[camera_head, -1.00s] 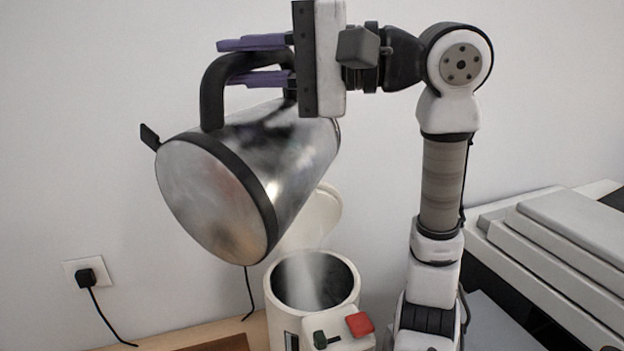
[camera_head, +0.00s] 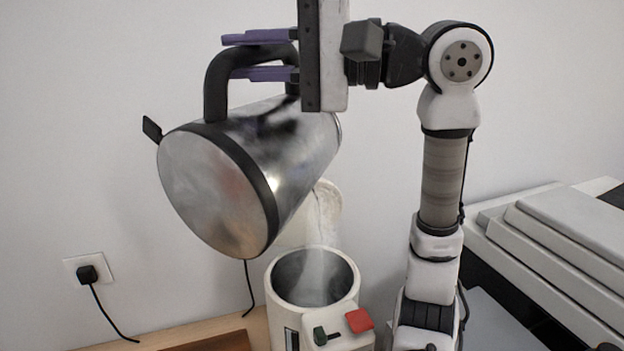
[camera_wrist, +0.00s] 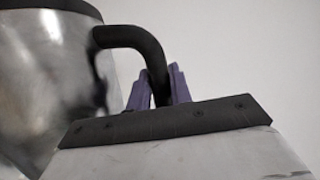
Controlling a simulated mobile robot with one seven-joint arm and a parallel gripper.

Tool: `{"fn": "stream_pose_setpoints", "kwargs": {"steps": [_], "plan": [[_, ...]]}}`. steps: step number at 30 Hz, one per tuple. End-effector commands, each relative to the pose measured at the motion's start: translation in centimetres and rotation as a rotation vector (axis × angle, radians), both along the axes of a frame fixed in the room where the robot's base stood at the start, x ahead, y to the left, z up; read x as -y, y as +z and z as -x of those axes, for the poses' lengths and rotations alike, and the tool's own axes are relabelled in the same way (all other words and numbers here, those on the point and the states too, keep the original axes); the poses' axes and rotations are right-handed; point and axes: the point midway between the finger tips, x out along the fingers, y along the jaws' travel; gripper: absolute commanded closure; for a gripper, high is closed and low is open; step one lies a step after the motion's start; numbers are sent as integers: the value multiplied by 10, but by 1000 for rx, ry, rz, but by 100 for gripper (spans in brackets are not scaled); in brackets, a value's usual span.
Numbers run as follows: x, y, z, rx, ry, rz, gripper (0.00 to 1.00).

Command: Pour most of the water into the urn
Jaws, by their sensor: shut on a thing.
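A steel kettle-like jug (camera_head: 285,165) with black bands and a black handle (camera_head: 215,85) is held in the air, tilted steeply with its base toward the camera at lower left. My gripper (camera_head: 262,57), with purple fingers, is shut on the handle; the jug and handle also show in the wrist view (camera_wrist: 45,90). The cream urn (camera_head: 277,318) stands below with its lid (camera_head: 325,205) raised at the back. A pale stream of water (camera_head: 318,265) falls into its open mouth. The jug's pouring edge and the water level in the urn are hidden or unclear.
A wall socket with a black plug (camera_head: 87,273) and cable is at left. A dark brown board (camera_head: 215,343) lies on the wooden counter left of the urn. A grey-white machine (camera_head: 570,235) stands at right. The urn's front has a red lever (camera_head: 359,321).

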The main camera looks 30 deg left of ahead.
Motion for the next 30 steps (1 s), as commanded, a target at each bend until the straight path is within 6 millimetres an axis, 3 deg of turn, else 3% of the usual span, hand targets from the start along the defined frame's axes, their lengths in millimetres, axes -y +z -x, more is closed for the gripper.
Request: {"fn": "stream_pose_setpoints", "kwargs": {"steps": [30], "plan": [[1,5,-5,-31,-1,-6,100]]}}
